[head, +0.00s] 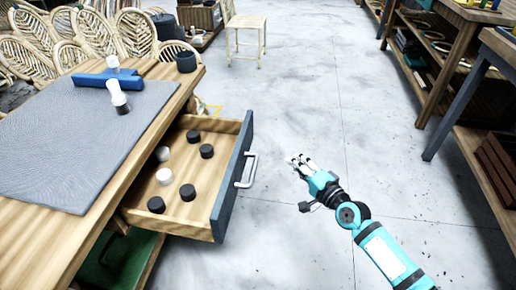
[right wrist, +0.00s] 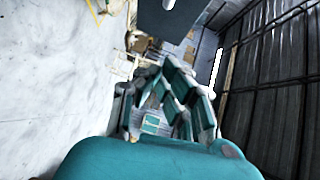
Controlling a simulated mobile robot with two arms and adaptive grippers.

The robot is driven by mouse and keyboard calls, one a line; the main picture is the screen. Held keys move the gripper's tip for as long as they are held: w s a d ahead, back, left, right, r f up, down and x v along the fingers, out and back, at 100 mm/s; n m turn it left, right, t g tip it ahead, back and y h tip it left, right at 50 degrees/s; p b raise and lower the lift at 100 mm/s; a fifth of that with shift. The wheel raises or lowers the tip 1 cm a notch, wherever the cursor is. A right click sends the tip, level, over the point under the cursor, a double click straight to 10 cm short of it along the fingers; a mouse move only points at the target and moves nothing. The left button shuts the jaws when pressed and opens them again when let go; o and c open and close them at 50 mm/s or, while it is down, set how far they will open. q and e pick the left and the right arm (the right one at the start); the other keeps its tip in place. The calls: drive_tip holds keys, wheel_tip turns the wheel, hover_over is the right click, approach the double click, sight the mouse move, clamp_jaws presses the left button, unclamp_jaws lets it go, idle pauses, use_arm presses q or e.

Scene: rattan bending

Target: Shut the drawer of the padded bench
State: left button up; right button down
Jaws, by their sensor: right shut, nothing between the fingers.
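The padded bench (head: 30,235) is a wooden bench at the left of the head view, with a grey pad (head: 75,145) on its top. Its drawer (head: 190,207) is pulled out, with a dark grey front (head: 232,185) and a pale bar handle (head: 247,171). Several dark and white round pieces lie inside. My right gripper (head: 300,162) is over the floor to the right of the handle, apart from it. It is shut and empty. Its fingers (right wrist: 165,95) also show in the right wrist view. My left gripper is not in view.
A wooden stool (head: 243,28) stands farther back. Shelving (head: 440,75) lines the right side. The floor between is clear.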

wheel_tip(320, 180, up, 3)
drive_tip(key=a+y, duration=0.1)
drive_tip(key=b, duration=0.2)
approach(249, 126)
drive_tip(key=w+d, duration=0.1)
drive_tip(key=w, duration=0.2)
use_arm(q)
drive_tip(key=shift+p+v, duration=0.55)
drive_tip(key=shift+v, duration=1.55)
use_arm(e)
drive_tip(key=shift+w+a+m, duration=0.15)
drive_tip(key=shift+w+a, duration=0.05)
drive_tip(key=shift+a, duration=0.75)
drive_tip(key=shift+w+a+m, duration=0.15)
drive_tip(key=shift+w+a, duration=0.05)
drive_tip(key=shift+a, duration=0.75)
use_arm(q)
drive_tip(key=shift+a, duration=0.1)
